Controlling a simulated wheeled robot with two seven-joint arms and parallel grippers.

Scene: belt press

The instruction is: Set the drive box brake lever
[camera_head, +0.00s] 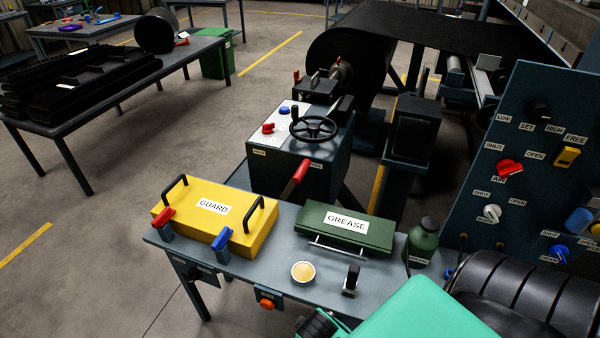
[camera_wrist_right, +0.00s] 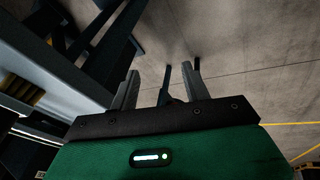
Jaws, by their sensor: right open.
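The drive box (camera_head: 300,165) is a dark blue-grey cabinet with a pale top panel and a black handwheel (camera_head: 313,128), behind the bench. A lever with a red grip (camera_head: 300,171) slants up at its front, its lower end running down behind the bench items. Small labels on the box are too small to read surely. My right gripper (camera_wrist_right: 161,84) shows in the right wrist view, its two fingers apart with nothing between them. It is away from the lever, which that view does not show. My left gripper is not in view.
The bench (camera_head: 275,268) holds a yellow GUARD cover (camera_head: 190,207), a green GREASE box (camera_head: 318,237), a yellow-filled dish (camera_head: 303,272) and a green bottle (camera_head: 424,243). A control panel (camera_head: 520,110) with knobs stands at the right.

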